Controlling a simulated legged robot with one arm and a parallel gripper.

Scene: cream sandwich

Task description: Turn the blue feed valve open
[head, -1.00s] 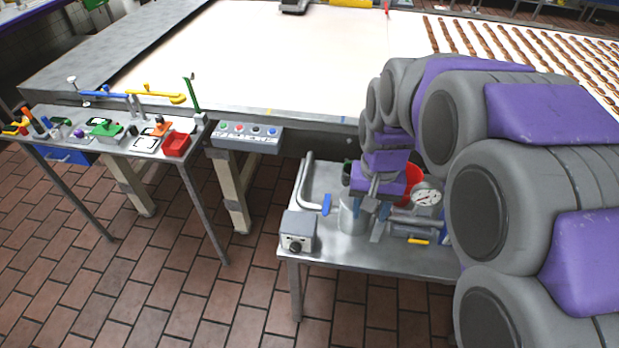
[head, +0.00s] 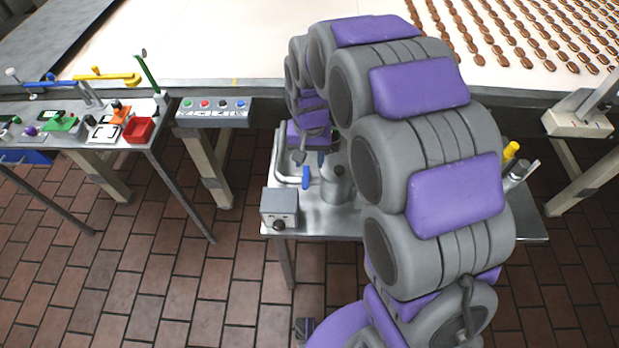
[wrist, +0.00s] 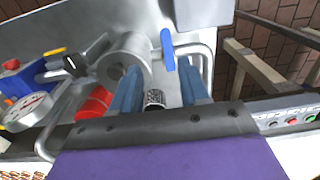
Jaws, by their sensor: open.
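The blue feed valve handle (head: 306,177) sits on a bent steel pipe (head: 281,160) at the left of the small steel table. In the wrist view the blue handle (wrist: 168,50) stands just beyond my fingertips, in line with the gap between them and nearer the right finger. My gripper (wrist: 160,80) is open, with two blue fingers apart and nothing held. In the head view my gripper (head: 310,158) is above the table beside the pipe, partly hidden by my arm. The handle appears apart from the fingers.
A steel pot (wrist: 125,58) is close to the left finger. A black knurled cap (wrist: 154,98) shows between the fingers. A grey knob box (head: 280,208) stands at the table's front corner. A button panel (head: 214,112) is left.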

